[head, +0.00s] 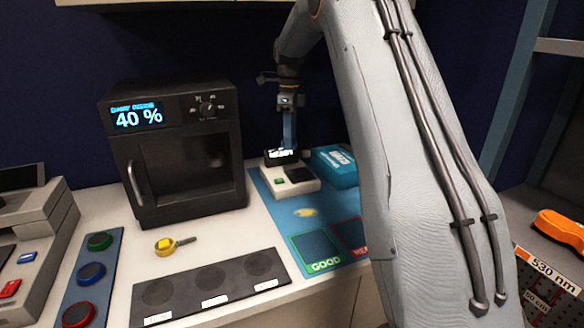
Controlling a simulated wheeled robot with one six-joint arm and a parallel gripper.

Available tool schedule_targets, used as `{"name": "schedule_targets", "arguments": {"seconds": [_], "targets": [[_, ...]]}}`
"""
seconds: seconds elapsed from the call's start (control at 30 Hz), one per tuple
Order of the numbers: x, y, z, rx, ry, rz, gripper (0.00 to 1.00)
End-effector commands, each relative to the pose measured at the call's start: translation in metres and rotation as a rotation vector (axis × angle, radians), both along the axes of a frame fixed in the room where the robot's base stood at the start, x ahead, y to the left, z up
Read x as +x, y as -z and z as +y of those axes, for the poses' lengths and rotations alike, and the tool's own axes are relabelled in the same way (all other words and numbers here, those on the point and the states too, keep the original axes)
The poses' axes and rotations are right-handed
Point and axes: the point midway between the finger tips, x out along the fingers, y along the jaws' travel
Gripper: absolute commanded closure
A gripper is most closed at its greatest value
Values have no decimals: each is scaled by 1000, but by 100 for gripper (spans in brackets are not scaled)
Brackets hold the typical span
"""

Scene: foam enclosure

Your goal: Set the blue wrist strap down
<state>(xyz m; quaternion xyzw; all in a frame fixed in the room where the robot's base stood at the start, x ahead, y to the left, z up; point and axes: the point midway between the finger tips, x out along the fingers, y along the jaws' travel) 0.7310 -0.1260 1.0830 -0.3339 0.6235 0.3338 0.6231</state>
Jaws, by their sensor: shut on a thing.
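My gripper (287,104) is at the back of the counter, pointing down above a small white device (297,187). It is shut on the blue wrist strap (289,128), a narrow dark blue shape that hangs below the jaws. The strap's lower end is just behind or at the device's dark display (281,155); I cannot tell whether it touches. The device has a green button (279,181) and a black pad (299,174), and stands on a blue mat (285,212). The fingertips are too small to see clearly.
A blue box (336,167) stands right of the device. The mat has a GOOD square (315,248) and a red-edged square (350,232), partly hidden by my arm. A black oven (175,150), a yellow ring-shaped item (166,245) and a dark three-spot tray (212,285) are left.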

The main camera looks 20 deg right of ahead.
Motion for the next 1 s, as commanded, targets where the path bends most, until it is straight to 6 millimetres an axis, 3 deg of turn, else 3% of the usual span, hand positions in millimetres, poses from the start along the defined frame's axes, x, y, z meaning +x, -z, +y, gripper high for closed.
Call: {"name": "schedule_targets", "arguments": {"seconds": [0.13,0.4,0.8,1.0], "targets": [[-1,10,-1,1,2,4,82],[-1,54,-2,0,2,2,82],[-2,94,1,1,-1,3,82],[0,100,1,-1,-1,-1,82]]}}
